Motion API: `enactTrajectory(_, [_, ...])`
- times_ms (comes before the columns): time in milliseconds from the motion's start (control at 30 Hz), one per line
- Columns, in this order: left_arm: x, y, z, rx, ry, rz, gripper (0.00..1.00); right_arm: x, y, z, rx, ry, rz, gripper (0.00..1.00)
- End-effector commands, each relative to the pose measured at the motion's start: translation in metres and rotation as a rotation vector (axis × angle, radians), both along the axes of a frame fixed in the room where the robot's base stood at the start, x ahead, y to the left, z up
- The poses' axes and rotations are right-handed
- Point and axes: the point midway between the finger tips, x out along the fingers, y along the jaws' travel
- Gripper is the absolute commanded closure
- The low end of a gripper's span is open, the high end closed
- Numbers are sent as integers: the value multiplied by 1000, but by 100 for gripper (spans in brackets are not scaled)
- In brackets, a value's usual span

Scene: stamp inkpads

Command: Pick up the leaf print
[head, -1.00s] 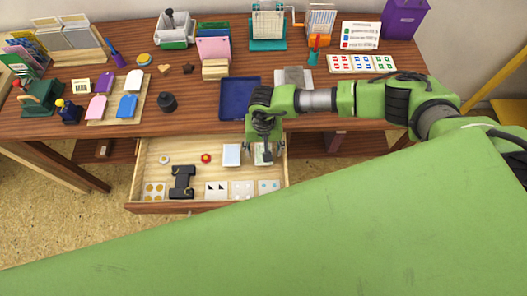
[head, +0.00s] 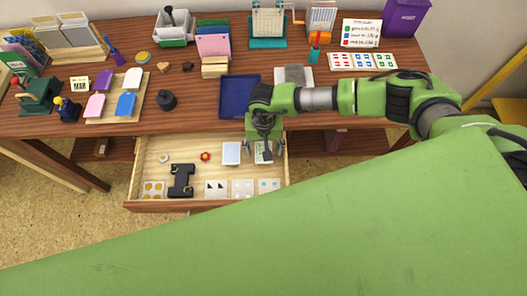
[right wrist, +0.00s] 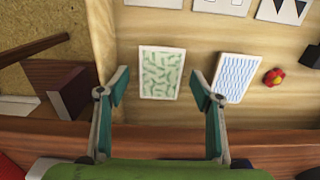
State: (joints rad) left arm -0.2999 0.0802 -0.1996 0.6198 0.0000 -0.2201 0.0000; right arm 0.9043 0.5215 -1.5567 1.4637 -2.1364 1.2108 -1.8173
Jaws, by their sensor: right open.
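The leaf print (right wrist: 161,73) is a pale card with green leaf marks, lying flat in the open drawer. In the head view the leaf print (head: 260,158) is partly hidden behind my right gripper (head: 264,148). In the right wrist view my right gripper (right wrist: 159,90) is open and empty, its two fingers on either side of the card's near part in the picture. I cannot tell the height of the fingers above it. A card with blue wavy lines (right wrist: 231,77) lies just to the right, close to the right finger. My left gripper is not in view.
The open drawer (head: 136,178) also holds a red flower-shaped piece (head: 205,156), a white ring (head: 163,157), a black holder (head: 181,180) and several small cards. The tabletop above has a blue tray (head: 239,96) near its front edge.

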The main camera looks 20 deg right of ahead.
Motion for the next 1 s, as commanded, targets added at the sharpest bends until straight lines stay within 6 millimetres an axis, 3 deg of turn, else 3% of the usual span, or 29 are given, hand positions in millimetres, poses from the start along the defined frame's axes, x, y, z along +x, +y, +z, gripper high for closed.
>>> enactTrajectory(233, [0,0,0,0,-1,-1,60,0,0,0,0,0,0,40])
enactTrajectory(367, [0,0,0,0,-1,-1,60,0,0,0,0,0,0,68])
enactTrajectory(1000, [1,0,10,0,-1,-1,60,1,0,9,1,-1,0,69])
